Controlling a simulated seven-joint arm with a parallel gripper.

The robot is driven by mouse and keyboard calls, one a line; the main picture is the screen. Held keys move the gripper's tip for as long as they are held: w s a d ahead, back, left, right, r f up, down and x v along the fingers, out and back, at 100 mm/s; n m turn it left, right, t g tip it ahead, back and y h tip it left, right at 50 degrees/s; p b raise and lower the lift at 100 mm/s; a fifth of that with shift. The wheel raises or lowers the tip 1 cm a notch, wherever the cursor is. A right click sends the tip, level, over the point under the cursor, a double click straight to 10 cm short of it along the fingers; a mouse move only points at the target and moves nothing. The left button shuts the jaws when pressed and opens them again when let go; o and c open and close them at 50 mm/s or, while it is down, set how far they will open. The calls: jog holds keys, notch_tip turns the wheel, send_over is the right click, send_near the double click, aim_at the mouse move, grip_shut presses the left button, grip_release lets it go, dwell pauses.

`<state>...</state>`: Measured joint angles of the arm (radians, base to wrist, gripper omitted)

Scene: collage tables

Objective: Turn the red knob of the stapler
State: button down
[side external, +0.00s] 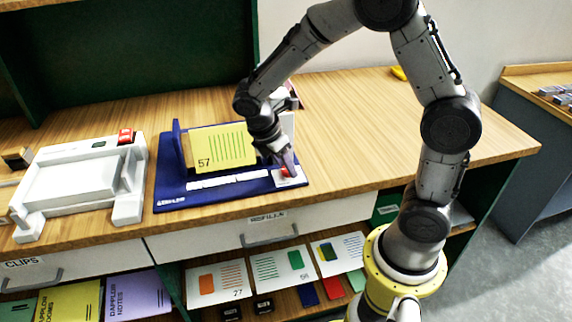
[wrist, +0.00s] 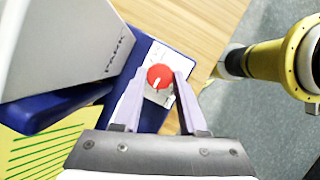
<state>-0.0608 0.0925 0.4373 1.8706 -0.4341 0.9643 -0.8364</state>
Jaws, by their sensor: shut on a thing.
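The stapler has a blue base (side external: 168,190) and stands on the wooden desk; it also shows in the wrist view (wrist: 151,118). Its red knob (wrist: 160,76) sits on a white dial plate at the base's front right corner, with a pale pointer line on it. In the side view the knob (side external: 285,173) is partly hidden by my fingers. My gripper (wrist: 160,84) points down at the knob, with one finger on each side, and is shut on it. A yellow sheet marked 57 (side external: 222,148) leans on the stapler.
A white machine with a red switch (side external: 82,180) stands to the left. The stapler's grey housing (wrist: 65,45) rises close beside my gripper in the wrist view. Drawers and a shelf of cards lie below the front edge.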

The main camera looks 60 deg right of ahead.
jog(key=m+g+y, duration=0.1)
jog(key=m, duration=0.3)
jog(key=shift+w+d+m, duration=0.1)
jog(key=shift+w+m, duration=0.05)
jog(key=shift+m, duration=0.25)
jog(key=shift+g, duration=0.3)
jog(key=shift+c, duration=2.3)
grip_release()
jog(key=shift+r, duration=0.1)
jog(key=v, duration=1.3)
jog(key=shift+r, duration=0.4)
